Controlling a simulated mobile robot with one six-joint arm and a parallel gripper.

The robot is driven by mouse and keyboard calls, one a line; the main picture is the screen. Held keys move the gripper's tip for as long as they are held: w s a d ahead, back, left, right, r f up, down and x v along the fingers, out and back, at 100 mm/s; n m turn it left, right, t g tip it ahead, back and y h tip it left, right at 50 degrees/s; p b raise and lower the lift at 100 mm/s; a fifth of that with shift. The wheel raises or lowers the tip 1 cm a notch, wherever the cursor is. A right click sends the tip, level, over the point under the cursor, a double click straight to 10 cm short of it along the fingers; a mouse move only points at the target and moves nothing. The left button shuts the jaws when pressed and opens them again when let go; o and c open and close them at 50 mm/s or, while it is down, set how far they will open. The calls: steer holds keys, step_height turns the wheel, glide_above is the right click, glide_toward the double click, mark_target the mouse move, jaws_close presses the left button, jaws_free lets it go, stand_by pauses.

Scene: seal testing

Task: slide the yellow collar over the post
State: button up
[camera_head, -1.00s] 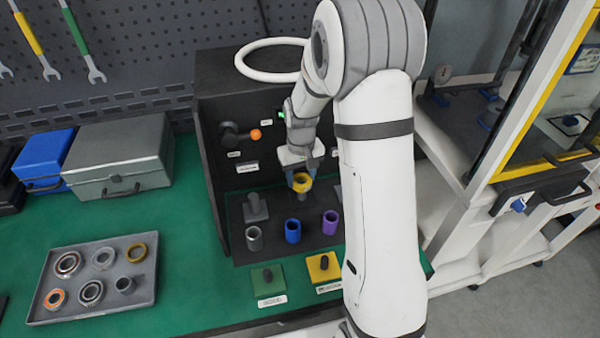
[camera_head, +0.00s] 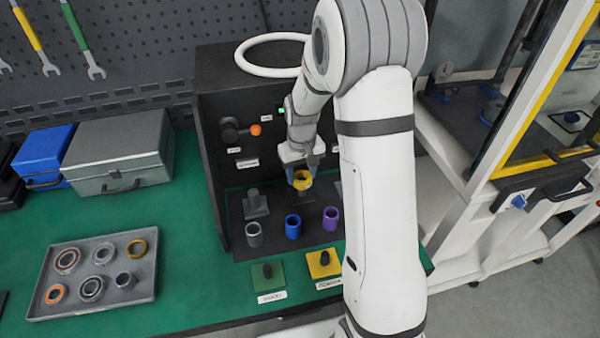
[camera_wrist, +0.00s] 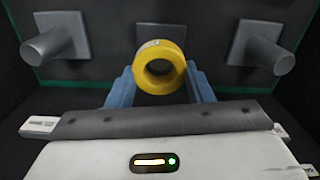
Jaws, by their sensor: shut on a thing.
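My gripper (camera_head: 302,171) is shut on the yellow collar (camera_head: 302,181) inside the dark test booth. In the wrist view my blue fingers (camera_wrist: 161,76) hold the collar (camera_wrist: 160,54) from both sides, with its hole facing the camera. A dark square base plate (camera_wrist: 148,36) with a small label shows behind the collar. Any post on that plate is mostly hidden by the collar; greyish material shows through the hole. I cannot tell whether the collar is around the post or just above it. Grey posts on square plates stand at left (camera_wrist: 52,46) and right (camera_wrist: 262,56).
In front stand a grey sleeve (camera_head: 254,235), a blue sleeve (camera_head: 292,228) and a purple sleeve (camera_head: 330,220). Green (camera_head: 268,277) and yellow (camera_head: 323,266) plates with dark knobs lie nearer. A grey tray (camera_head: 142,292) of rings is at left. The booth's left wall (camera_head: 208,175) is close.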

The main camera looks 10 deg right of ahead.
steer(key=shift+f+b, duration=0.35)
steer(key=shift+f, duration=0.1)
steer(key=o, duration=1.4)
steer(key=shift+c, duration=0.2)
steer(key=shift+r, duration=0.15)
steer(key=shift+r+p, duration=1.7)
steer(key=shift+r, duration=0.75)
steer(key=s+r+t, duration=0.1)
steer(key=s+r, duration=0.7)
steer(key=s, duration=0.3)
steer(key=s+r+m+t, duration=0.1)
steer(key=s+r+t, duration=0.1)
steer(key=s+r, duration=0.6)
steer(key=s, duration=0.4)
steer(key=shift+s+m, duration=0.25)
steer(key=shift+m, duration=0.05)
